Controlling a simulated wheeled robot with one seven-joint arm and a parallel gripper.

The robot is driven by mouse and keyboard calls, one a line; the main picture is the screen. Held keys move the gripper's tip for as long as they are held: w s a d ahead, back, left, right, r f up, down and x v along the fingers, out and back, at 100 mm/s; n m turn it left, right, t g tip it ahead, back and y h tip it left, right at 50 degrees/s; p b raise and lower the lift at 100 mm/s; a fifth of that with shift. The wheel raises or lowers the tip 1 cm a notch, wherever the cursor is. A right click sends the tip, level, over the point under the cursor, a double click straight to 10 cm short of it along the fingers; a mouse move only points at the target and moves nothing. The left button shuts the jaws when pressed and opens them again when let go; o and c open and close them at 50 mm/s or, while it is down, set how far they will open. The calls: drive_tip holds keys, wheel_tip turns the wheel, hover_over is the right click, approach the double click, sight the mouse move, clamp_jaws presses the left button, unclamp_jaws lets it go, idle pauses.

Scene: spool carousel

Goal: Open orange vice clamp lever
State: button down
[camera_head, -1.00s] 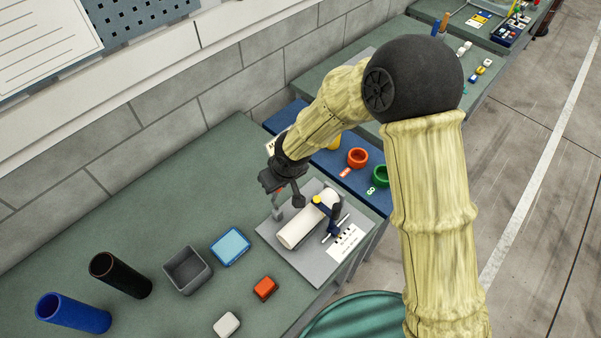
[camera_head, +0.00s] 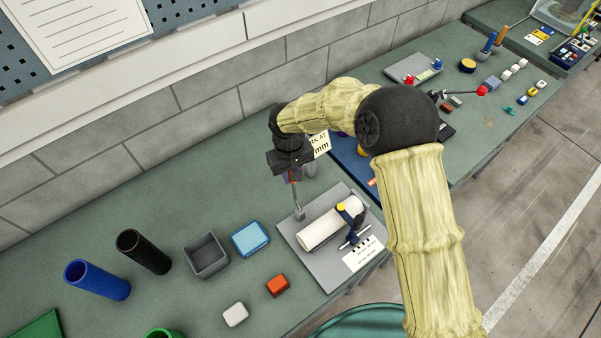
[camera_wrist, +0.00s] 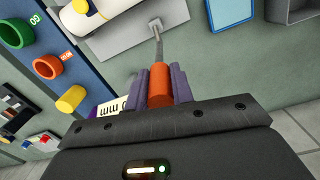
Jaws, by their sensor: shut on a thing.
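The orange lever handle (camera_wrist: 159,86) sits between the purple fingers of my gripper (camera_wrist: 160,88) in the wrist view. My gripper is shut on it. The lever's thin grey shaft (camera_wrist: 160,45) runs from the handle to a small bracket on the grey base plate (camera_wrist: 120,35). In the head view my gripper (camera_head: 292,172) is above the plate's left part, and the shaft (camera_head: 297,200) stands nearly upright below it. A white cylinder (camera_head: 325,232) lies on the plate, with a dark blue clamp piece (camera_head: 353,222) and yellow knob (camera_head: 341,206) at its right end. My fingers mostly hide the handle there.
A blue box (camera_head: 250,239), an open grey bin (camera_head: 206,255), an orange block (camera_head: 278,286) and a white block (camera_head: 235,314) stand left of the plate. Black (camera_head: 144,251) and blue (camera_head: 98,280) tubes are further left. A brick wall (camera_head: 200,110) runs behind the bench.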

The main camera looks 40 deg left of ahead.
drive_tip(key=c, duration=1.2)
unclamp_jaws()
drive_tip(key=shift+a, duration=0.1)
wheel_tip(320, 180, up, 17)
drive_tip(key=b, duration=0.6)
drive_tip(key=shift+a+r, duration=0.2)
drive_tip(key=shift+a, duration=0.1)
drive_tip(key=shift+s, duration=0.1)
